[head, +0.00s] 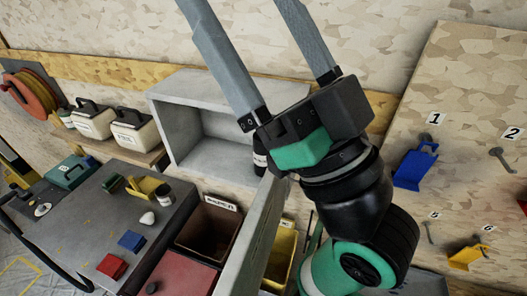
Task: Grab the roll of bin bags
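A small black cylinder with a white band (260,158) stands at the right inside the open grey box (158,108). It may be the roll of bin bags, but part of it is hidden behind my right gripper and I cannot tell for sure. My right gripper (238,8) is raised in front of the box, with its two long grey fingers wide apart and pointing up. The fingertips are cut off by the top edge, and nothing shows between the fingers. My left gripper is not in view.
A grey panel (256,232) stands upright just below my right gripper. Brown (208,232) and yellow (283,256) bins flank it. A workbench (82,215) with small items is at left. A pegboard (465,110) with numbered hooks and a blue holder (415,168) is at right.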

